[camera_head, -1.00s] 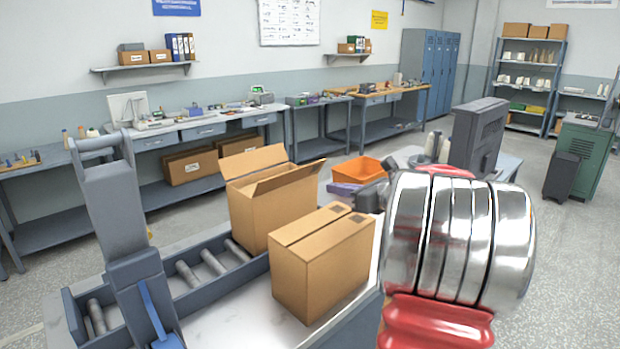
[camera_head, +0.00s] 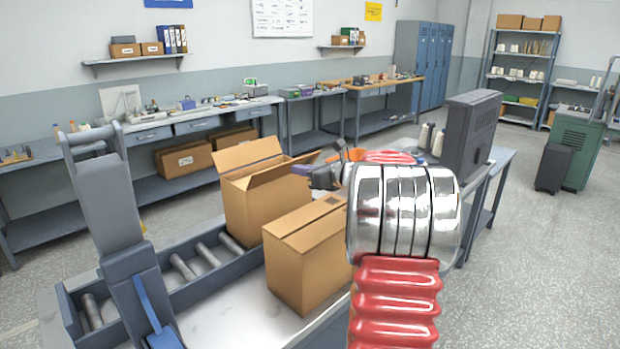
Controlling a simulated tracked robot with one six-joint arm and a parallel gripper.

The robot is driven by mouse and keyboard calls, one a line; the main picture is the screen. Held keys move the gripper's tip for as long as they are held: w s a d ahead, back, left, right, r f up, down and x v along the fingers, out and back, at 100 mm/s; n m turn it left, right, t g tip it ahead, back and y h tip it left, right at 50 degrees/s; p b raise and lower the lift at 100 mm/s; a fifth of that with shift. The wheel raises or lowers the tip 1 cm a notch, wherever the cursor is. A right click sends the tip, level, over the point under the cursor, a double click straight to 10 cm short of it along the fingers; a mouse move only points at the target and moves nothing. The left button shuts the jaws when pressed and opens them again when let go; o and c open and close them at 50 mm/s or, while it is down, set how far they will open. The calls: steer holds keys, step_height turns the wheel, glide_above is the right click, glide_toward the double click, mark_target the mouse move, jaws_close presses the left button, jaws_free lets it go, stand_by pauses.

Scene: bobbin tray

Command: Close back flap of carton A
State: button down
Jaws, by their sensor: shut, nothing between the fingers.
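An open brown carton (camera_head: 255,208) stands on the roller conveyor; no letter shows on it to tell whether it is carton A. Its back flap (camera_head: 247,154) stands up, leaning backward. A nearer flap (camera_head: 285,173) also sticks up at a slant. A second carton (camera_head: 300,268) in front of it has its top flaps folded shut. My gripper (camera_head: 311,170), dark grey, is shut and empty, just right of the open carton's top, near the slanted flap's right end. I cannot tell whether it touches that flap. The carton's inside is mostly hidden.
The conveyor (camera_head: 195,262) has a grey upright frame (camera_head: 108,205) at left. Workbenches line the back wall.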

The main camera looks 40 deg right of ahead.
steer(key=shift+w+r, duration=0.3)
steer(key=shift+w, duration=0.25)
